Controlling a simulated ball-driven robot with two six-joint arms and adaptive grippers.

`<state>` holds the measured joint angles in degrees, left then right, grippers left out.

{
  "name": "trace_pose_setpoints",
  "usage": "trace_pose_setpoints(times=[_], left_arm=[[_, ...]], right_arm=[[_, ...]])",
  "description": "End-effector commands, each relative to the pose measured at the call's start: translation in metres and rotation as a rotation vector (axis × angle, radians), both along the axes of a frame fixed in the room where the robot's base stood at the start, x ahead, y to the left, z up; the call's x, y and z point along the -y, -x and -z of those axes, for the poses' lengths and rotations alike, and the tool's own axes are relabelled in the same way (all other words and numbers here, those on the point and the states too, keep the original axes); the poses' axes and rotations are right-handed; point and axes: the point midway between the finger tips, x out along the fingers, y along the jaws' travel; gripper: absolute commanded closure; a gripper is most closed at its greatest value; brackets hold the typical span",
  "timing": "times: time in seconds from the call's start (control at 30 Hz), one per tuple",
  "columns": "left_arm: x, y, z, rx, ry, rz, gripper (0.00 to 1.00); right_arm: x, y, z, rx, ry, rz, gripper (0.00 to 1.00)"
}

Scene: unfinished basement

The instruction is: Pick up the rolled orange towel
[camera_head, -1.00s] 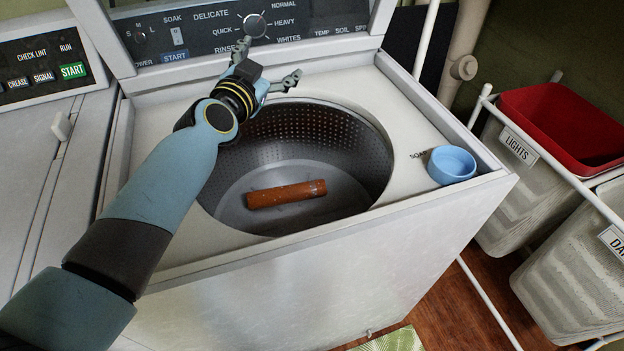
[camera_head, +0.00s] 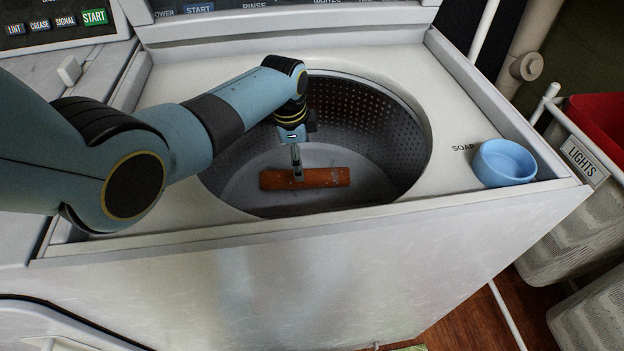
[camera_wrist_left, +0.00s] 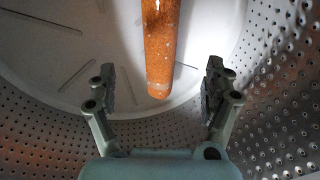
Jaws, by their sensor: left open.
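The rolled orange towel (camera_head: 328,177) lies on the floor of the washer drum (camera_head: 372,120). My left gripper (camera_head: 297,172) reaches down into the drum, and its fingers overlap the towel's left part in the head view. In the left wrist view the towel (camera_wrist_left: 161,50) runs up from between the fingertips to the top edge. The left gripper (camera_wrist_left: 158,85) is open there, with a finger on each side of the towel's near end and gaps on both sides. I cannot tell whether the fingers are at the towel's height. My right gripper is not in view.
The drum's perforated wall surrounds the gripper closely. A blue soap cup (camera_head: 504,163) stands on the washer top (camera_head: 455,105) at right. A white hamper (camera_head: 575,225) labelled LIGHTS and a red one (camera_head: 602,118) stand beyond the washer's right side.

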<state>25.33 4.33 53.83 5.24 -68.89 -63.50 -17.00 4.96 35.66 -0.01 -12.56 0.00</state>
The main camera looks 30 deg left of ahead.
Motion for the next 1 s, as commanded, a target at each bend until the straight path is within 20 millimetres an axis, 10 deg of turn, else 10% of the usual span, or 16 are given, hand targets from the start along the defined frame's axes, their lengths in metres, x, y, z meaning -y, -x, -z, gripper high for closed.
trace_pose_setpoints(times=[0.63, 1.0], left_arm=[[0.002, -0.018, 0.092, -0.001, 0.003, 0.000, 0.16], [0.002, -0.021, 0.095, 0.004, 0.002, 0.000, 0.19]], right_arm=[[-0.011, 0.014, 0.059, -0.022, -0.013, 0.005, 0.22], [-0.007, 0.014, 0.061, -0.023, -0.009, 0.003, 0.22]])
